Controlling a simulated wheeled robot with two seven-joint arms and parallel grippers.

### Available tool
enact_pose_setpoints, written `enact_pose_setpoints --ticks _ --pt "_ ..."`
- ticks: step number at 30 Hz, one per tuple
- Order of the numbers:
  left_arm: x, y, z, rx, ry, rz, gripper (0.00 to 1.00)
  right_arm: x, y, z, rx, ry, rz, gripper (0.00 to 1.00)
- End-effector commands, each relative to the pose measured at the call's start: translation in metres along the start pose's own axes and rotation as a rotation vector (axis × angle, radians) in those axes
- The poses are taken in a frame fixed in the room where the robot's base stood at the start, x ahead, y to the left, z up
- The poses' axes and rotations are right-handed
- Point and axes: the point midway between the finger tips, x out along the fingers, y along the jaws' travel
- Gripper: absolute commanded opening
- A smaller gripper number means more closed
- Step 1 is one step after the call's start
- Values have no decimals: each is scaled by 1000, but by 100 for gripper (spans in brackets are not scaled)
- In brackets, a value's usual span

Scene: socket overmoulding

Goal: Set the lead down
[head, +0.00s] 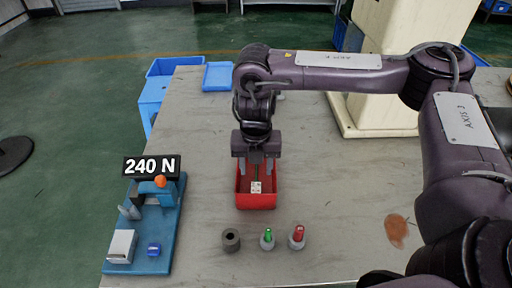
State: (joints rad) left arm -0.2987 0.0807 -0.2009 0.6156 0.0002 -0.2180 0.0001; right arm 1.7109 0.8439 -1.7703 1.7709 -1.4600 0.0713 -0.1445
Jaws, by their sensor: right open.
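My right gripper (256,166) points straight down over the red tray (257,203). Its two fingers are apart, at the tray's far part. A small white piece with dark and reddish marks (257,187) lies in the tray, just in front of the fingers. A thin dark strip runs from it back between the fingers; these may be the lead, but they are too small to tell for sure. The gripper hides the tray's far end. My left gripper is out of view.
A blue fixture (165,225) with a "240 N" display (151,166) stands at left. Blue bins (218,76) are at the back left. A reddish-brown patch (397,231) marks the table.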

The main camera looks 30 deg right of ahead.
Motion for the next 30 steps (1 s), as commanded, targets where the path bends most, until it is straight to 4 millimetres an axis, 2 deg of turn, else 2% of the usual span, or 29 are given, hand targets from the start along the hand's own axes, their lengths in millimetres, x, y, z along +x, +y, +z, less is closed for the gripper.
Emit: enact_pose_setpoints --ticks 1,3,9,30 --pt "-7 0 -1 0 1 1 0 -16 0 1 -2 -5 1 48" --pt "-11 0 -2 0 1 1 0 -29 0 0 -3 -4 0 48" --pt "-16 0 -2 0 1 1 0 -52 0 0 -1 -1 0 48" --pt "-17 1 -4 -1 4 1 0 -56 0 0 -1 1 -1 48"
